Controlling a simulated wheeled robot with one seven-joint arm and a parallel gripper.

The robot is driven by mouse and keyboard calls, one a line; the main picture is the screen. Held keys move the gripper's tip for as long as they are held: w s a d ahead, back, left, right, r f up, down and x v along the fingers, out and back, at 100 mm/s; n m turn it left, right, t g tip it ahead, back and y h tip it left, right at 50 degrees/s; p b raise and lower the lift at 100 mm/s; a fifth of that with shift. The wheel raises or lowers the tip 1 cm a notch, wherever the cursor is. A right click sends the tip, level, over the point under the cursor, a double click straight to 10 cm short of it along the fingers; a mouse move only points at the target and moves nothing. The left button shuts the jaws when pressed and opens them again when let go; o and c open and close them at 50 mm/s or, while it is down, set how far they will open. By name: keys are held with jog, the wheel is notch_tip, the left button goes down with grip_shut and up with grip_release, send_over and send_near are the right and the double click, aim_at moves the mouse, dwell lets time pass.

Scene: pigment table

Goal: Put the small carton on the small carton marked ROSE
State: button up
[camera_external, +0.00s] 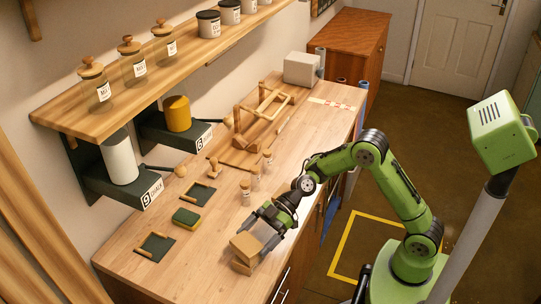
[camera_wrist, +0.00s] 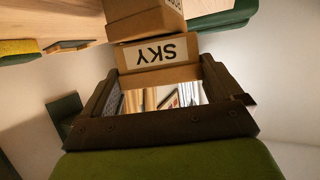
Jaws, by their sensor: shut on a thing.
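My gripper (camera_external: 262,238) is shut on a small brown carton (camera_external: 247,243) at the front edge of the table. In the wrist view this carton (camera_wrist: 158,54) sits between the jaws (camera_wrist: 160,82), with a white label reading SKY upside down. A second small carton (camera_external: 242,266) is directly below it on the table, slightly turned against it. In the wrist view, which is inverted, the lower carton (camera_wrist: 143,22) shows at the top; its label is cut off and unreadable. The two look touching or nearly so; I cannot tell if any gap remains.
A green and yellow sponge (camera_external: 186,218) and dark mats (camera_external: 155,247) lie left of the cartons. A wooden rack (camera_external: 262,115) and a grey box (camera_external: 301,69) are farther back. Shelves with jars (camera_external: 98,86) line the wall.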

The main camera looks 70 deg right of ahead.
jog(key=shift+f, duration=0.2)
jog(key=o, duration=0.8)
jog(key=shift+r, duration=0.2)
jog(key=p+v, duration=0.1)
jog(key=v, duration=1.1)
jog(key=s+d+m+h, duration=0.3)
jog(key=s+m+h, duration=0.1)
jog(key=s, duration=0.4)
jog(key=s+d+r+m+h, duration=0.1)
jog(key=s+d+m+h, duration=0.2)
jog(key=s, duration=0.5)
jog(key=s+d+r+m+h, duration=0.1)
jog(key=s+d+m+h, duration=0.2)
jog(key=s+m+h, duration=0.2)
jog(key=shift+s+d+m, duration=0.2)
jog(key=shift+s+m, duration=0.15)
jog(key=shift+s, duration=0.6)
jog(key=shift+s+d+m, duration=0.2)
jog(key=shift+s+m, duration=0.15)
jog(key=shift+s, duration=0.6)
jog(key=shift+r, duration=0.1)
